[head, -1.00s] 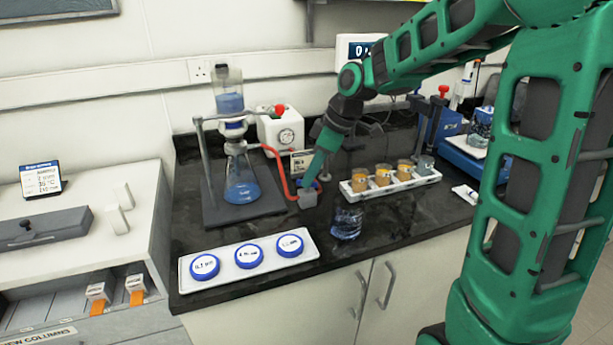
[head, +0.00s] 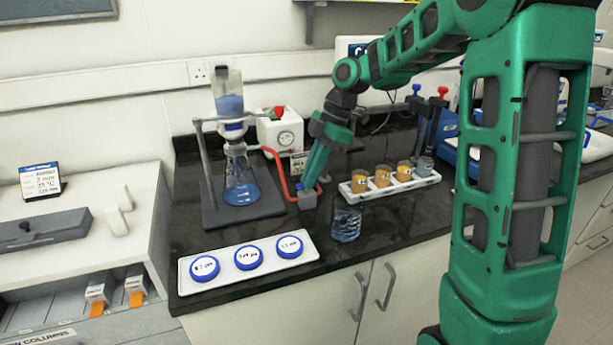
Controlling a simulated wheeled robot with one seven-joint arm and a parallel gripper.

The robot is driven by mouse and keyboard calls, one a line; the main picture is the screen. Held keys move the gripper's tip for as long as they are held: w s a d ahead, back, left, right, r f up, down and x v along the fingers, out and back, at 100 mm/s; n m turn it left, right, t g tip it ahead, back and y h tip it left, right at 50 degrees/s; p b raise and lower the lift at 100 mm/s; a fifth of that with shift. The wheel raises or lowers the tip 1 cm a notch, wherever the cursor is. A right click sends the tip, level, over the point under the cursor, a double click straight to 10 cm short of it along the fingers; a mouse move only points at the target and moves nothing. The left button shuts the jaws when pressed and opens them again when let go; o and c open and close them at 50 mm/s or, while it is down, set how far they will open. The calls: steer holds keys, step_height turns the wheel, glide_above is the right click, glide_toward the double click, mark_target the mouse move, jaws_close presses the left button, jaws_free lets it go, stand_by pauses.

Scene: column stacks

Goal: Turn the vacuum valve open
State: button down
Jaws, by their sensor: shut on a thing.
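The vacuum valve (head: 307,200) is a small grey block on the black bench, at the end of a red hose (head: 283,180). A bit of blue shows at its top left, beside my fingers. My gripper (head: 309,187) points down onto the top of the valve and is shut on its handle. The fingers hide most of the handle, so its exact angle cannot be read. The hose runs left to the filtration glassware (head: 238,170), whose flask holds blue liquid. A white pump box (head: 281,132) with a red knob and a dial stands behind.
A white rack (head: 425,182) of orange-filled beakers stands right of the valve. A glass beaker (head: 346,224) stands close in front of it. A white tray (head: 212,276) with three blue-rimmed discs lies at the front left.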

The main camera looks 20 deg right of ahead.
steer(key=shift+w+d+r, duration=0.1)
steer(key=shift+w+d, duration=0.05)
steer(key=shift+d, duration=0.05)
steer(key=c, duration=1.8)
jaws_free()
steer(key=shift+c, duration=0.2)
steer(key=shift+a, duration=0.1)
steer(key=v, duration=1)
steer(key=shift+d+r, duration=0.2)
steer(key=shift+d, duration=0.05)
